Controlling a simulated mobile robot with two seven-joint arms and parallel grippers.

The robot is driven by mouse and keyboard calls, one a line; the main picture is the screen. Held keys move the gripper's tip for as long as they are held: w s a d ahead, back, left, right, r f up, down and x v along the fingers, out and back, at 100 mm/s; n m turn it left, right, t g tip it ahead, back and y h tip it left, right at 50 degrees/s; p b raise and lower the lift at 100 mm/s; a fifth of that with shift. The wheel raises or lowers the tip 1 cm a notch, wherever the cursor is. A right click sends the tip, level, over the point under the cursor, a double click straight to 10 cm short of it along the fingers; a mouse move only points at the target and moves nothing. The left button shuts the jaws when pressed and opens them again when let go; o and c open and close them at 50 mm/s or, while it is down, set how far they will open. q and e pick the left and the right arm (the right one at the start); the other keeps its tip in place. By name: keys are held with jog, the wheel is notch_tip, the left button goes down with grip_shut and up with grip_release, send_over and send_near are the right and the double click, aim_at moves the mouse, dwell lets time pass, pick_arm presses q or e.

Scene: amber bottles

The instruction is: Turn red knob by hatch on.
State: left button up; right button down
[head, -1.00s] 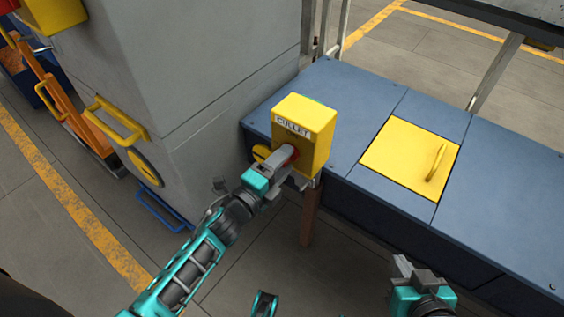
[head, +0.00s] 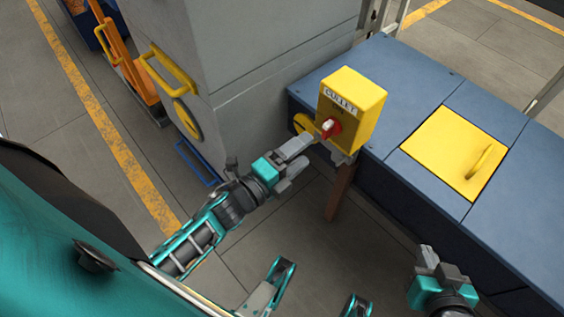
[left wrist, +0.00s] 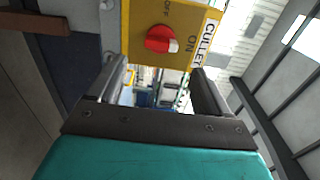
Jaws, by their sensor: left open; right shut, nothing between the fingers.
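The red knob (head: 331,128) is on the front of a yellow box labelled CULLET (head: 352,108), beside the yellow hatch (head: 454,152). In the left wrist view the red knob (left wrist: 159,39) has a white mark that points towards the word ON; the OFF label is to one side of it. My left gripper (head: 304,152) is open and empty, just in front of and below the knob, apart from it. In the left wrist view its fingers (left wrist: 157,80) stand apart below the knob. My right gripper (head: 430,260) is shut and empty, low in front of the blue bench.
The blue bench (head: 370,65) carries the box and hatch. A grey cabinet (head: 255,50) stands left of it, with a yellow handle (head: 165,70). A brown post (head: 340,192) is below the box. Floor between my arms is clear.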

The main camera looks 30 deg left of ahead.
pick_arm(q)
jog(key=v, duration=0.5)
jog(key=shift+s, duration=0.15)
pick_arm(e)
jog(key=shift+s+r, duration=0.1)
pick_arm(q)
jog(key=shift+a, duration=0.1)
pick_arm(e)
jog(key=shift+d, duration=0.1)
pick_arm(q)
notch_tip(320, 180, down, 2)
jog(key=s+d+n+g+y, duration=0.25)
jog(key=n+g, duration=0.35)
jog(key=n, duration=1.3)
notch_tip(320, 180, up, 10)
jog(key=s+a+y+p, duration=0.1)
jog(key=s+a+p, duration=0.1)
jog(key=p, duration=1.3)
jog(key=shift+a+r+n+y+p, duration=0.2)
jog(key=shift+a+n+y+p, duration=0.05)
jog(key=shift+n+y+p, duration=0.1)
pick_arm(e)
notch_tip(320, 180, up, 11)
jog(key=s+d+h, duration=0.1)
jog(key=d, duration=0.2)
jog(key=shift+s, duration=0.2)
